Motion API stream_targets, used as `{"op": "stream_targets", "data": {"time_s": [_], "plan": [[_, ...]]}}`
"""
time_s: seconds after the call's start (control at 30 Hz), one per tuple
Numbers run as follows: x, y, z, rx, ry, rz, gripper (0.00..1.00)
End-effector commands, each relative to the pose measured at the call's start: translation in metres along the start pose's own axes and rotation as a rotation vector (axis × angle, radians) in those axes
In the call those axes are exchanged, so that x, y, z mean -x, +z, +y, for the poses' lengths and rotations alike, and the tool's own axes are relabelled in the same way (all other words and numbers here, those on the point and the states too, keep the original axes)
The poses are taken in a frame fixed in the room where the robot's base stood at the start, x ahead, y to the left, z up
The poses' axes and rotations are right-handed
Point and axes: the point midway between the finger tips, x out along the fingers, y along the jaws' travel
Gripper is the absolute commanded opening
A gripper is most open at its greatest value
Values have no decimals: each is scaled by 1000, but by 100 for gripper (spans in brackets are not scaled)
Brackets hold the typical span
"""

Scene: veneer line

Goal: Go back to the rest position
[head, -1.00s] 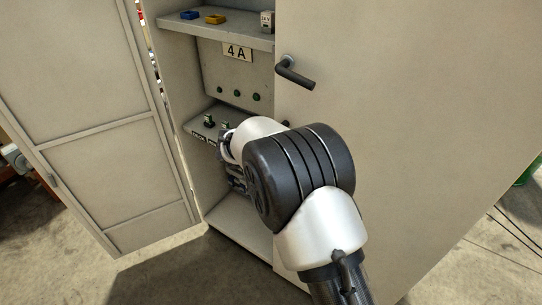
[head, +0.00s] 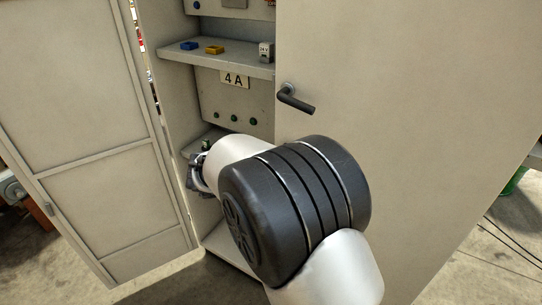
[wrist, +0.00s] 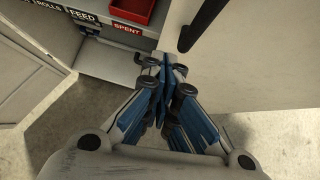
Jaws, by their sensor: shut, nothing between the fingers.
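My gripper (wrist: 163,95) shows in the wrist view with its blue fingers together and nothing between them. It points toward the lower part of the open cabinet (head: 238,130). In the head view my arm hides most of the gripper; only a dark part of it (head: 195,178) shows at the cabinet opening, left of my arm. I cannot tell from these views how far the fingers are from the cabinet's edge.
The left door (head: 95,120) stands open. The right door (head: 420,110), with a dark handle (head: 296,98), is close beside my arm. A shelf (head: 225,60) holds small blue and yellow items. A red bin (wrist: 133,10) sits behind the SPENT label (wrist: 128,28).

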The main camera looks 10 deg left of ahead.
Motion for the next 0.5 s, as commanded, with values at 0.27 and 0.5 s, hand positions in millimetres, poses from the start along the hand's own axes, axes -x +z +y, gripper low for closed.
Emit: {"op": "stream_targets", "data": {"time_s": [0.27, 0.5], "plan": [[18, 55, -10, 177, 106, -100, 0], [102, 146, -61, 912, 307, -429, 0]]}}
